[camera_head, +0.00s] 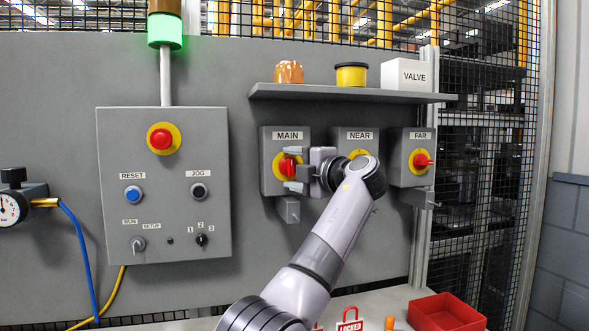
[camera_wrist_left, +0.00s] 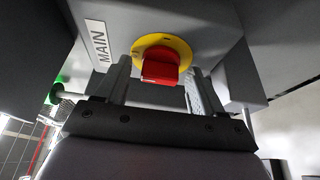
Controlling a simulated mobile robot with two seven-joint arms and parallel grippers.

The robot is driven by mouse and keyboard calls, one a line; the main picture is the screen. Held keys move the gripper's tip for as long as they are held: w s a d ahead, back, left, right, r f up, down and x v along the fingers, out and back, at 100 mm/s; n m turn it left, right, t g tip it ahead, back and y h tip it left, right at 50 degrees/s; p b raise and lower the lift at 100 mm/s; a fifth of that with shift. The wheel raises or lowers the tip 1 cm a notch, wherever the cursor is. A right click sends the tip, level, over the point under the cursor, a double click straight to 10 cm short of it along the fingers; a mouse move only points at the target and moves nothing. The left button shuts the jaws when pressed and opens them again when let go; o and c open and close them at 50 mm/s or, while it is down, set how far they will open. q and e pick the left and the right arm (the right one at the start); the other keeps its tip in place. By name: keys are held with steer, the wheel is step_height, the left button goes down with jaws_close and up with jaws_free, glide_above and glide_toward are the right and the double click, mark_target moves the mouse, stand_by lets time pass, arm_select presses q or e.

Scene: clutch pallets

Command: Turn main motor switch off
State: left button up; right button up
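The main motor switch is a red knob (camera_head: 287,165) on a yellow disc, on a grey box labelled MAIN (camera_head: 270,146). The red knob (camera_wrist_left: 160,68) and its yellow disc also show in the left wrist view. My left gripper (camera_head: 295,169) is in front of this box, with one finger above the knob and one below it. In the left wrist view the open fingers (camera_wrist_left: 160,82) stand on either side of the knob with gaps; I see no contact. The gripper hides part of the switch in the head view. My right gripper is not in view.
The NEAR switch box (camera_head: 360,136) is partly behind my left arm, and the FAR switch box (camera_head: 422,158) is to its right. A shelf (camera_head: 350,94) juts out above. A control panel (camera_head: 165,225) is at left, and a red tray (camera_head: 447,313) is below.

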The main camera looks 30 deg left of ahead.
arm_select(q)
steer(key=b+v, duration=0.2)
steer(key=v, duration=0.5)
steer(key=shift+d, duration=0.1)
stand_by(0.5)
